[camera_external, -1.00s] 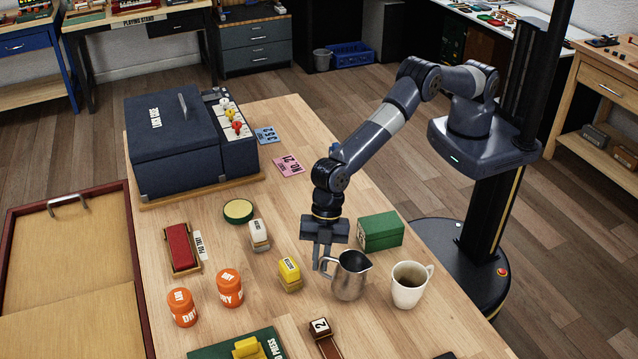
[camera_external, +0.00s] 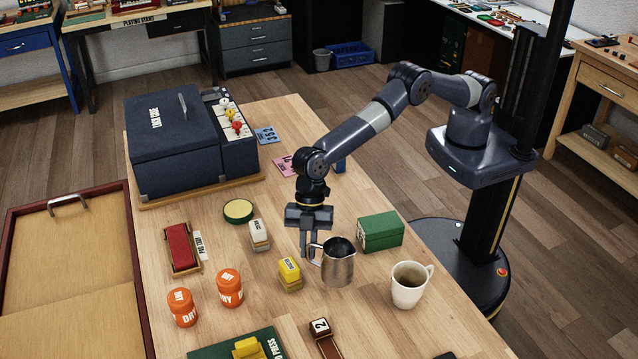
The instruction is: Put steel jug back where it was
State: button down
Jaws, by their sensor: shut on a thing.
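The steel jug (camera_external: 339,266) is a shiny metal pitcher with its handle toward the left. My gripper (camera_external: 309,247) points down and is shut on the jug's handle. The jug is upright and seems held a little above the wooden table. It is left of the white mug (camera_external: 408,290) and in front of the green box (camera_external: 380,232). The jug's far side is hidden.
A yellow block (camera_external: 289,275) stands just left of the jug, and a white block (camera_external: 259,235) behind that. Two orange canisters (camera_external: 229,287) (camera_external: 182,307) stand further left. A dark stand marked 2 (camera_external: 321,329) lies in front. Bare wood (camera_external: 385,335) shows at the front right.

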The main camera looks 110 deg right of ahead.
jog(key=s+d+r+m+t+h+b, duration=0.1)
jog(key=s+d+r+m+b, duration=0.15)
jog(key=d, duration=0.55)
jog(key=s+d+r+m+b, duration=0.1)
jog(key=d+r+m+b, duration=0.2)
jog(key=d, duration=0.4)
jog(key=s+d+r+m+t+h+b, duration=0.15)
jog(key=s+d+m+b, duration=0.25)
jog(key=s+d+b, duration=0.8)
jog(key=f+p, duration=0.1)
jog(key=f, duration=0.2)
jog(key=d+f+p, duration=0.1)
jog(key=f, duration=0.2)
jog(key=f+p, duration=0.1)
jog(key=f, duration=0.3)
jog(key=shift+w+d, duration=0.3)
jog(key=shift+w, duration=0.05)
jog(key=shift+f, duration=0.2)
jog(key=c, duration=1.5)
grip_release()
jog(key=shift+r, duration=0.1)
